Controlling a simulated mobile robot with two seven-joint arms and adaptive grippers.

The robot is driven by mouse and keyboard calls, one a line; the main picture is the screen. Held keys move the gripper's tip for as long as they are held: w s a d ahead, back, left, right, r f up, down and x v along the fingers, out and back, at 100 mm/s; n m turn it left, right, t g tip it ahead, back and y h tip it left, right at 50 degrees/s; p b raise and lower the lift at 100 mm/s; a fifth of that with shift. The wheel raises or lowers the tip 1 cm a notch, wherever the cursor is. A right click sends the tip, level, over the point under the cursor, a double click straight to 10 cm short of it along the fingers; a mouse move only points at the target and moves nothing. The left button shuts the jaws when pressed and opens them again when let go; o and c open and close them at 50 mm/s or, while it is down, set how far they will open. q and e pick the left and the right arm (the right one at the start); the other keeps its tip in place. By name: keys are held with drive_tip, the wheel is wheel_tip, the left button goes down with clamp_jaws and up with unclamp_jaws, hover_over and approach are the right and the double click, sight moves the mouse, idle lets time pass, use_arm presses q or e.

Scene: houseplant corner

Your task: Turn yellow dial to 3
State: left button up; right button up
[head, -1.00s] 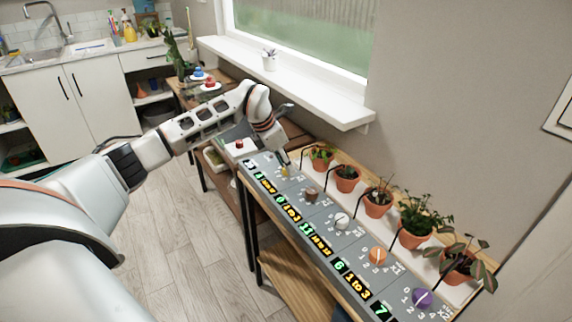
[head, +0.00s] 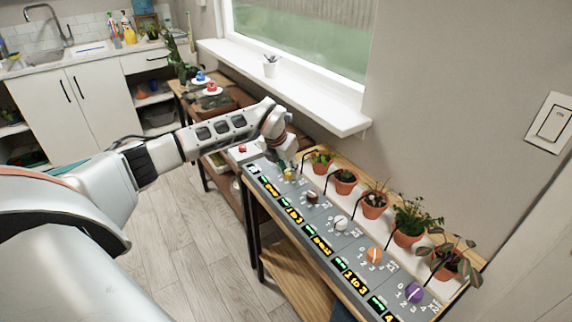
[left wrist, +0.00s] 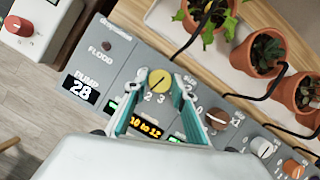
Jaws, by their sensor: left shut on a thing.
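The yellow dial (head: 289,174) sits at the far end of the grey control panel (head: 330,229). In the left wrist view the yellow dial (left wrist: 161,80) shows between the two teal fingers of my left gripper (left wrist: 160,84). The left gripper (head: 287,168) is shut on the dial, one finger on each side. The numbers 2 and 3 are printed below it. I cannot tell which number its mark points at. A display below reads "10 to 12" (left wrist: 145,127). My right gripper is not in view.
Brown (head: 312,197), white (head: 340,223), orange (head: 374,255) and purple (head: 414,293) dials run along the panel. Several potted plants stand close behind it, with black drip tubes curving over. A window sill (head: 300,85) is above. A red button box (left wrist: 21,25) is beside the panel.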

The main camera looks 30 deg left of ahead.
use_arm(q)
drive_tip(key=shift+d+r+n+y+p, duration=0.1)
drive_tip(key=shift+r+n+y+p, duration=0.25)
drive_tip(key=shift+n+p, duration=0.45)
drive_tip(key=n, duration=0.1)
drive_tip(key=n+y+p, duration=0.1)
drive_tip(key=n, duration=0.1)
drive_tip(key=shift+f+g, duration=0.2)
drive_tip(key=shift+g, duration=0.1)
drive_tip(key=shift+d+n+y+p, duration=0.1)
drive_tip(key=shift+n+y+p, duration=0.3)
drive_tip(key=shift+n, duration=0.5)
drive_tip(key=shift+w+f+n+g+y, duration=0.1)
drive_tip(key=shift+n+g+y, duration=0.25)
drive_tip(key=shift+n, duration=0.75)
drive_tip(key=shift+n+g+p, duration=0.25)
drive_tip(key=shift+n+p, duration=0.15)
drive_tip(key=shift+n, duration=0.4)
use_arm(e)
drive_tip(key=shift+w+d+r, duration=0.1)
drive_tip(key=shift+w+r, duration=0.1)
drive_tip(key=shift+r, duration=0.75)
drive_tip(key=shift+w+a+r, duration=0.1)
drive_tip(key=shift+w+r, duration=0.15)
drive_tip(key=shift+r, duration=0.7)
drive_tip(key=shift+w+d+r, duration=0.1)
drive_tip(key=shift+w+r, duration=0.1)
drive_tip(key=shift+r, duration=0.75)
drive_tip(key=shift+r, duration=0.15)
